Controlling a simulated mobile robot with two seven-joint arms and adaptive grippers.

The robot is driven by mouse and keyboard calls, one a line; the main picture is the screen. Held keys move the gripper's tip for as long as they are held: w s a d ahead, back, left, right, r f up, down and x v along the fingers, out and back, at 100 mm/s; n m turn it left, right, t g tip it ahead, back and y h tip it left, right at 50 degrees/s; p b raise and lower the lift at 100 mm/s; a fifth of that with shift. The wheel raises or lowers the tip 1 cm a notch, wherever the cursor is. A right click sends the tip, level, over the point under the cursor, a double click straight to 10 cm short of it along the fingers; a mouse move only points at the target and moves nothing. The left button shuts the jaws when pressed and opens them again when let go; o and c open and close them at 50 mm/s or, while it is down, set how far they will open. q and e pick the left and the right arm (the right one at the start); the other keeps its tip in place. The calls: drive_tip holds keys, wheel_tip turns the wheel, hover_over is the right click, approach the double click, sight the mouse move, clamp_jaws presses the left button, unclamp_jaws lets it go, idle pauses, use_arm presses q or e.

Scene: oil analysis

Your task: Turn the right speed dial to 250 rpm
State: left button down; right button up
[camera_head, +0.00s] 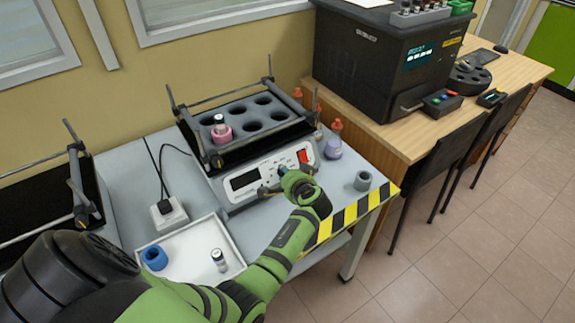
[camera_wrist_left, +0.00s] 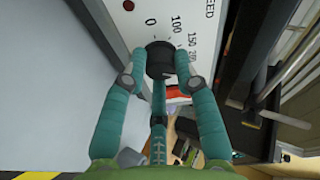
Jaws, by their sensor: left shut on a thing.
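The shaker (camera_head: 218,186) stands on the grey table, its front panel facing me. The right speed dial (camera_wrist_left: 160,58) is a black round knob in the left wrist view. Printed marks 0, 100, 150 and 200 and the end of the word SPEED show around it. My left gripper (camera_wrist_left: 161,70) has its teal fingers on both sides of the knob and is shut on it. In the head view my left gripper (camera_head: 283,171) is at the right part of the panel and hides the dial. I cannot see the dial's pointer. My right gripper is not in view.
A red switch (camera_head: 303,157) and a dark display (camera_head: 245,180) are on the panel. A pink-based vial (camera_head: 221,131) sits in the shaker's rack. A purple-based bottle (camera_head: 333,148) and grey ring (camera_head: 363,181) stand to the right. A white tray (camera_head: 180,275) lies in front.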

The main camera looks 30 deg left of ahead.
use_arm(q)
drive_tip(key=shift+a+r+m+g+h+p, duration=0.15)
drive_tip(key=shift+m+p, duration=0.95)
drive_tip(key=shift+m, duration=0.05)
drive_tip(key=shift+a+r+m+g+h+p, duration=0.1)
drive_tip(key=shift+m+g+h+p, duration=0.05)
drive_tip(key=shift+m+p, duration=1)
drive_tip(key=c, duration=1.2)
unclamp_jaws()
drive_tip(key=shift+o, duration=1.2)
drive_tip(key=shift+f, duration=0.15)
